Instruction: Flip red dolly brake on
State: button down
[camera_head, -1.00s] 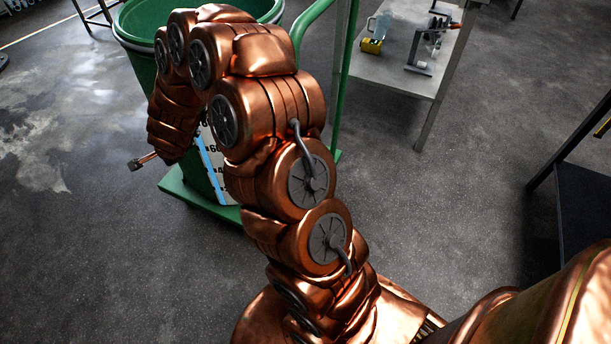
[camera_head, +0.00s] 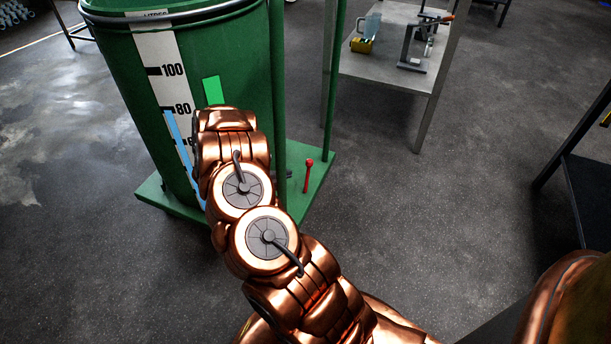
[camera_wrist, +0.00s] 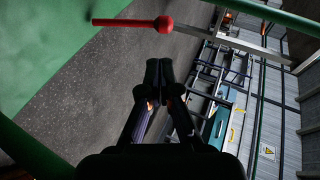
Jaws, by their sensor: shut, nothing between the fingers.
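The red brake lever (camera_head: 308,176) stands up from the green dolly (camera_head: 316,182), to the right of the drum in the head view. In the wrist view, the red lever (camera_wrist: 128,22) lies across the upper left with its ball end pointing right. My gripper (camera_wrist: 159,70) is shut and empty. Its fingertips are just below the lever's ball in the wrist picture and look apart from it; the exact gap in depth cannot be told. In the head view my gripper is hidden behind my copper arm.
A green drum (camera_head: 240,50) with a litre scale stands on the dolly. Green upright tubes (camera_head: 330,80) rise near the lever. A grey table (camera_head: 385,70) with a jug and small devices stands behind. A dark-topped stand (camera_head: 590,190) is at right. Floor between is clear.

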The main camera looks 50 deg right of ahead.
jog(key=d, duration=0.1)
jog(key=b, duration=0.3)
send_over(307, 177)
jog(key=a, duration=0.1)
jog(key=f, duration=0.3)
jog(key=shift+s+a+f+m+g, duration=0.2)
jog(key=shift+s+f+m+g, duration=0.1)
jog(key=shift+s+f, duration=0.1)
